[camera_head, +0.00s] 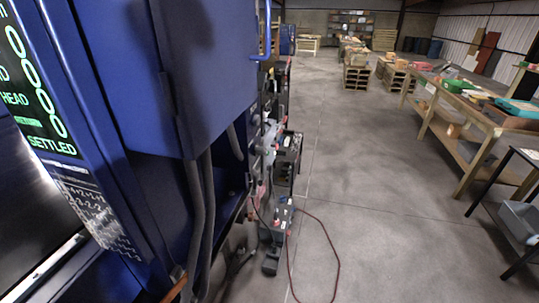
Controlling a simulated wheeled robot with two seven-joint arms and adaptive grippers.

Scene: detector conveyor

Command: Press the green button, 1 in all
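No green button can be made out in the head view. A large blue cabinet (213,75) fills the left side, very close to me. A dark display panel (28,85) on its left part shows green zeros and the words HEAD and SETTLED, with a small green box among the text. Below the display is a plate with white markings (95,215). Neither of my grippers shows in this view.
Dark equipment (277,225) with a red cable (330,250) on the floor stands beside the cabinet. Grey hoses (197,215) hang below it. A wooden workbench (470,125) with boxes and a black stand are at the right. The grey floor (390,220) between is clear.

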